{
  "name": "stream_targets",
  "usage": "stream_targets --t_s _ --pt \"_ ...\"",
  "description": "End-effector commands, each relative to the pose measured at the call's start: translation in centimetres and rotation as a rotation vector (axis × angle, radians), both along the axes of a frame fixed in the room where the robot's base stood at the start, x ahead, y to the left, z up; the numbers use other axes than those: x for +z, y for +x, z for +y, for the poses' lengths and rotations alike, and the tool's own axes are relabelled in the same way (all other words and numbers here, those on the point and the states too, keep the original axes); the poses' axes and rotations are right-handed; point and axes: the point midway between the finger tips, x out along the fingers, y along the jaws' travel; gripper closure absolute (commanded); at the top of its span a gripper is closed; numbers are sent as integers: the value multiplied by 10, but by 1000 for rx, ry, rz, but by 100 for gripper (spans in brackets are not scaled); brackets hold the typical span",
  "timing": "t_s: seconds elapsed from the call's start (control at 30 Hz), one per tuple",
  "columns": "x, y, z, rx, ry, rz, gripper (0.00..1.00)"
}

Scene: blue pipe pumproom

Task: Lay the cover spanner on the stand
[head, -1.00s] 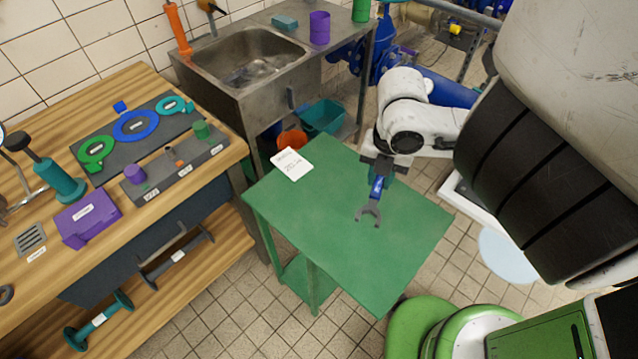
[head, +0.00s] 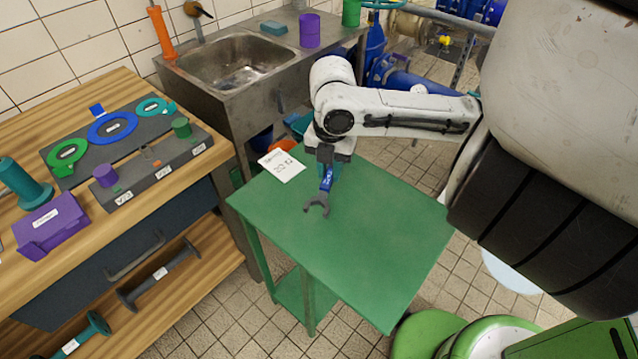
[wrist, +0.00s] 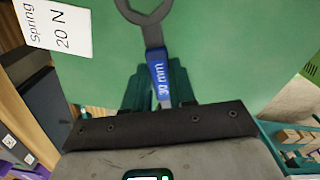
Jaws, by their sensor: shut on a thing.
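The cover spanner (head: 319,202) has a grey open-looking head and a blue handle. In the wrist view the blue handle (wrist: 158,75) reads "30 mm" and its grey head points away from me. My gripper (head: 326,165) is shut on the handle's near end; the dark teal fingers (wrist: 155,92) show on both sides of it. The spanner is over the green stand top (head: 350,240), near its back left part. Whether it touches the top I cannot tell.
A white card (head: 281,165) reading "Spring 20 N" lies on the stand's back left corner. The stand's middle and front are clear. A wooden bench (head: 110,190) with coloured rings and blocks is at left; a steel sink (head: 235,65) is behind.

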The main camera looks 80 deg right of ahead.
Motion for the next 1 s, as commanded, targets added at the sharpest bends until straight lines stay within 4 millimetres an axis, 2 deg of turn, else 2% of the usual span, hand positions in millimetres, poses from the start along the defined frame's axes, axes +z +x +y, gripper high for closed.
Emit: stream_targets --t_s 0.1,0.2,0.4,0.6,0.83,0.87,1.0 --pt "-16 13 -5 2 1 -1 100" --pt "-24 19 -8 0 -1 -1 100" --pt "-33 26 -11 1 0 -1 100" --pt "-60 26 -11 -2 0 -1 100" --pt "-64 26 -11 0 -1 0 100" --pt "-65 25 -11 0 0 1 73" --pt "-65 25 -11 0 0 1 60"
